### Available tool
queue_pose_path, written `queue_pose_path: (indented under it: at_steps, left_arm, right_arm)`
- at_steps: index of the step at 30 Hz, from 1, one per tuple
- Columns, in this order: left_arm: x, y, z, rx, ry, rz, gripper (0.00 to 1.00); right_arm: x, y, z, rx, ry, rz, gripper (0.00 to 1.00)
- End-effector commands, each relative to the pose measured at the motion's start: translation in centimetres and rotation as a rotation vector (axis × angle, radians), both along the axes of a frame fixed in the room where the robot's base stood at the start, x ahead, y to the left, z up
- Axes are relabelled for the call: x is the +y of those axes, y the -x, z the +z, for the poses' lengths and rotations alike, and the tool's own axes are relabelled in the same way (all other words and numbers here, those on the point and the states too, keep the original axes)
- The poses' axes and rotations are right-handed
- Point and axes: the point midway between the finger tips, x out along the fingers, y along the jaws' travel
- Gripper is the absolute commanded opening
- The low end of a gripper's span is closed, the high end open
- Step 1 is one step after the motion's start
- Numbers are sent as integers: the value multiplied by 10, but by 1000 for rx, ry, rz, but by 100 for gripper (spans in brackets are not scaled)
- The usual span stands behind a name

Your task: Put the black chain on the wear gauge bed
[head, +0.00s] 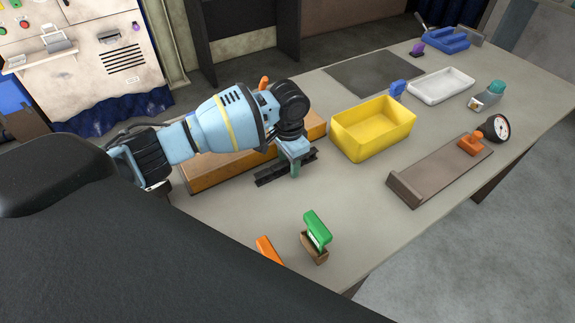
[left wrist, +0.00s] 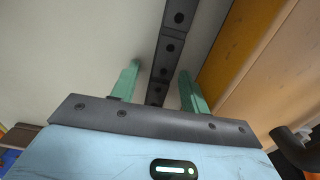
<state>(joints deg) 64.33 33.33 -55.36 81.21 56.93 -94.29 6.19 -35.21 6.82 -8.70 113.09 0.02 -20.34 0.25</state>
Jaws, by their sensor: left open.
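The black chain (head: 268,176) lies straight on the table beside a long orange-brown box. My left gripper (head: 295,172) is over the chain, pointing down, and hides part of its middle. In the left wrist view the open green fingers (left wrist: 158,82) stand on either side of the chain (left wrist: 172,45); I cannot tell whether they touch it. The wear gauge bed (head: 435,172) is a flat brown plate at the right of the table, with a raised end, an orange block and a round dial at its far end. My right gripper is not in view.
The orange-brown box (head: 215,173) is close behind the chain. A yellow bin (head: 372,145) stands between chain and bed. A green-handled brush (head: 316,232) and an orange item (head: 268,250) are near the front edge. A white tray (head: 441,84) is farther back.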

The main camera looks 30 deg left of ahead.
Motion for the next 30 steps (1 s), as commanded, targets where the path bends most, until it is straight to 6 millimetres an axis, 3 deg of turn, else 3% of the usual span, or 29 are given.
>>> queue_pose_path:
  at_steps: [3,14,25,30]
  left_arm:
    - [0,0,1,-1,1,0,45]
    - [0,0,1,-1,1,0,0]
    - [0,-1,4,-3,1,0,0]
    - [0,-1,14,-4,1,-1,0]
  right_arm:
    - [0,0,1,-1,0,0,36]
    - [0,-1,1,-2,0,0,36]
    - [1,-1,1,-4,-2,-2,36]
    - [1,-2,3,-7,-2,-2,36]
